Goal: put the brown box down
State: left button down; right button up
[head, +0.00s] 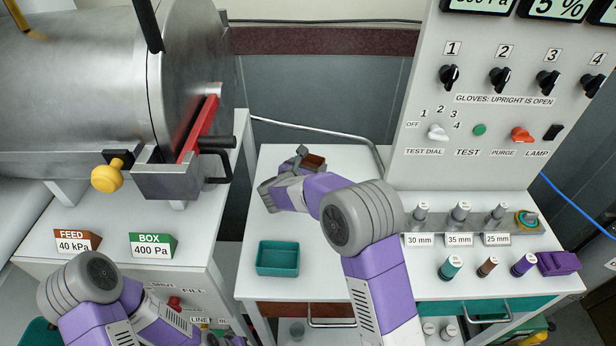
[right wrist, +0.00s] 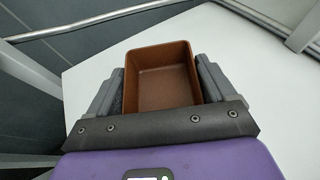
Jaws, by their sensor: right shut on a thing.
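The brown box (right wrist: 160,75) is a small open-topped box and looks empty inside. In the right wrist view it sits between the two grey fingers of my right gripper (right wrist: 160,90), which is shut on it. In the head view the brown box (head: 314,163) shows partly behind my right gripper (head: 304,162), over the back left part of the white table (head: 345,160). I cannot tell whether the box touches the tabletop. My left arm shows at the lower left of the head view, but its gripper is out of the frame.
A teal tray (head: 278,259) sits at the table's front left. Labelled posts (head: 462,212) and several coloured cylinders stand at right, with a purple block (head: 558,263). A control panel (head: 510,100) rises behind. A steel chamber (head: 90,80) is at left. The table's back left is clear around the box.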

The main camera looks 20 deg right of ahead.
jog(key=shift+f+b, duration=0.35)
jog(key=shift+f, duration=1.2)
jog(key=shift+f, duration=0.1)
jog(key=o, duration=0.9)
jog(key=shift+a+r, duration=0.1)
jog(key=shift+r, duration=0.1)
jog(key=p+v, duration=0.2)
jog(key=v, duration=0.9)
jog(key=shift+s+a+r+p, duration=0.15)
jog(key=shift+s+p, duration=0.15)
jog(key=shift+s, duration=0.05)
